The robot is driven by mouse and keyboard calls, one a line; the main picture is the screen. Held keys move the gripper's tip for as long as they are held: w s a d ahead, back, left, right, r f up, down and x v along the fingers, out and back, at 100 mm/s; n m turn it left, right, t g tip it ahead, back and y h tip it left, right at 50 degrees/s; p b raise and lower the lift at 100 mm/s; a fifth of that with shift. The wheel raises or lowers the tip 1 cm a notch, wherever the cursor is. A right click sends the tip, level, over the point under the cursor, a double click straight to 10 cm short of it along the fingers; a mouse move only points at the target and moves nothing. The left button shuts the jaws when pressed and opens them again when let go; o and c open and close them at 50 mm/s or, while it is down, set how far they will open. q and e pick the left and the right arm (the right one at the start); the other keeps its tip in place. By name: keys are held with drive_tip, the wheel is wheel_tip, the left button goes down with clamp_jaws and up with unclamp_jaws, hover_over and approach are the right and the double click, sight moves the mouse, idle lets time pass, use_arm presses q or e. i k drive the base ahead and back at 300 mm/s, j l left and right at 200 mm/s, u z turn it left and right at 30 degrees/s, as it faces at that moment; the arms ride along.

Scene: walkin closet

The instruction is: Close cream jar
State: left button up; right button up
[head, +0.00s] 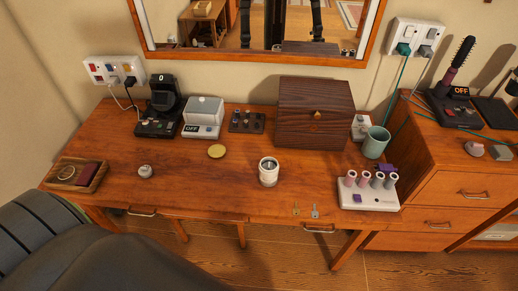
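A white cylindrical jar (268,178) stands upright on the wooden table (200,190), a little right of its middle. Its top looks uncovered, with a greyish round inside the rim. A flat round gold disc, which looks like a lid (216,151), lies on the table to the left of the jar and farther back, apart from it. Neither of my grippers is in view.
A dark wooden box (315,112) stands behind the jar. A white stand with several rollers (368,193) and a green cup (375,142) are to the right. Two small keys (315,211) lie near the front edge. A chair (75,245) blocks the front left.

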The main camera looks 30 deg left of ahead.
sight(268, 179)
drive_tip(key=u, duration=0.75)
